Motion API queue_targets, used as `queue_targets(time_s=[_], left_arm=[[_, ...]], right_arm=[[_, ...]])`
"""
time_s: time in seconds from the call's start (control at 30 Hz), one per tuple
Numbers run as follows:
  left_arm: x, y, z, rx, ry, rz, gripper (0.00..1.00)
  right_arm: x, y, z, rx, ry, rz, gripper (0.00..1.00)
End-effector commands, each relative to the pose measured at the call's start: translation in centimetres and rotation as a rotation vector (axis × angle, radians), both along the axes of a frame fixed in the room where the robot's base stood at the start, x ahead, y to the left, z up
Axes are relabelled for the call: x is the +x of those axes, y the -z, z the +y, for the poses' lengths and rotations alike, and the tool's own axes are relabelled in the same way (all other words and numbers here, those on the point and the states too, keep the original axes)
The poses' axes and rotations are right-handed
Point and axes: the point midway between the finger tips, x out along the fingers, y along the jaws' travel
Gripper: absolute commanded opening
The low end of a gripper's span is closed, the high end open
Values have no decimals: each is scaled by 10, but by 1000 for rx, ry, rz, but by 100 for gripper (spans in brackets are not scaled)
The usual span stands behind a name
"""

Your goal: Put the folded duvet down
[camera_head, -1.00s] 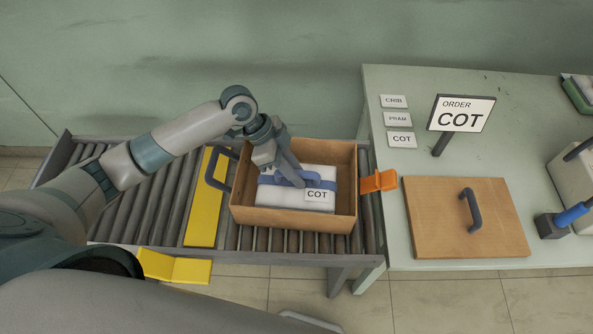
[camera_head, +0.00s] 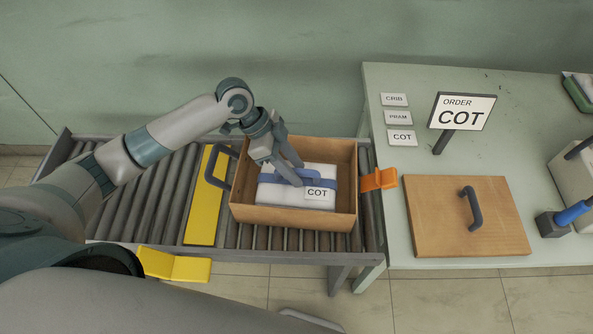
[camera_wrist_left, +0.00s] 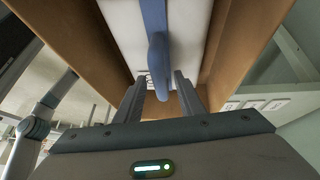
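The folded duvet (camera_head: 283,195) is a white block with a blue strap (camera_head: 322,182) and a COT tag (camera_head: 317,193). It lies inside the open wooden box (camera_head: 290,216). My left gripper (camera_head: 298,174) is down in the box over the duvet. Its two fingers are spread. In the left wrist view the blue strap's raised handle (camera_wrist_left: 158,55) stands between the parted fingers (camera_wrist_left: 158,90), with gaps on both sides. The duvet's underside is hidden. My right gripper is in no view.
The box stands on a roller conveyor (camera_head: 170,205) with a yellow plate (camera_head: 204,205) and an orange stop (camera_head: 378,180). The table (camera_head: 430,80) to the right holds a wooden lid (camera_head: 440,220), label cards and an ORDER COT sign (camera_head: 461,112).

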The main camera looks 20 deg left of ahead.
Motion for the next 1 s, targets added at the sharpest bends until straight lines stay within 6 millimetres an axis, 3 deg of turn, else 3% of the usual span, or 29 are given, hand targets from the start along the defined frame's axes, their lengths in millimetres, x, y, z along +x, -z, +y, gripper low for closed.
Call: queue_targets(time_s=[0.6, 1.0], left_arm=[[1, -81, 52, 0, 0, -1, 35], [1, -91, 57, -1, 0, 1, 35]], right_arm=[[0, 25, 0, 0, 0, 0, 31], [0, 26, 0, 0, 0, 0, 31]])
